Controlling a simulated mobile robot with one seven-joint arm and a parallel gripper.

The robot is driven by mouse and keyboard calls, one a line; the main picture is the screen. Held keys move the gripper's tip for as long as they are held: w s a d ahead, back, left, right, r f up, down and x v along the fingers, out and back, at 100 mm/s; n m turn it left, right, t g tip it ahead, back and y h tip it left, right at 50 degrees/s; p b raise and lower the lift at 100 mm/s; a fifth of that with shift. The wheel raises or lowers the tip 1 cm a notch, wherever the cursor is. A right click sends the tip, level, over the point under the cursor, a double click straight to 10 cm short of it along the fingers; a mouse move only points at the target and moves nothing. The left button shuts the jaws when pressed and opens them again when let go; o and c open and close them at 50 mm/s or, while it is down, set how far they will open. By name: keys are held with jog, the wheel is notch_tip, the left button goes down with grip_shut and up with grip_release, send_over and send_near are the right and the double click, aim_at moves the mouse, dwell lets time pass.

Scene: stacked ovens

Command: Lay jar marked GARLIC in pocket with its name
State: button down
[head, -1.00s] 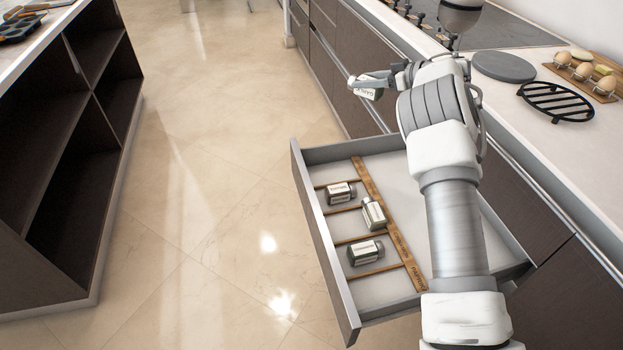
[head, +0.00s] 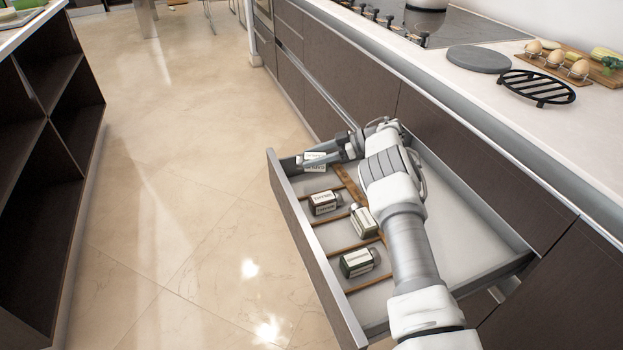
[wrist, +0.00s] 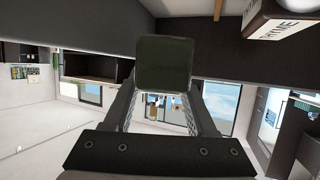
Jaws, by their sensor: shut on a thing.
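My gripper (head: 340,152) is shut on a small jar (head: 313,161) with a white label, above the far left end of the open drawer. The label is too small to read for certain. In the wrist view the jar's dark square end (wrist: 165,65) shows between the fingers. The drawer (head: 318,244) has wooden dividers forming pockets along its left side. The wooden name strip (head: 349,184) runs beside them, mostly hidden by my arm; its names are unreadable. Whether the held jar touches the drawer floor cannot be told.
Three other jars lie in the drawer: a dark one (head: 325,203), a greenish one (head: 363,222) set askew near the strip, and a green one (head: 359,262). The counter (head: 560,135) is at the right. The drawer's right part is bare.

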notch_tip(320, 180, down, 6)
jog(key=shift+b, duration=1.05)
jog(key=shift+f, duration=0.2)
jog(key=c, duration=0.5)
grip_release()
jog(key=shift+r, duration=0.15)
jog(key=shift+d+r, duration=0.2)
jog(key=shift+d, duration=0.05)
jog(key=p+v, duration=0.2)
jog(key=v, duration=0.9)
jog(key=shift+d, duration=0.25)
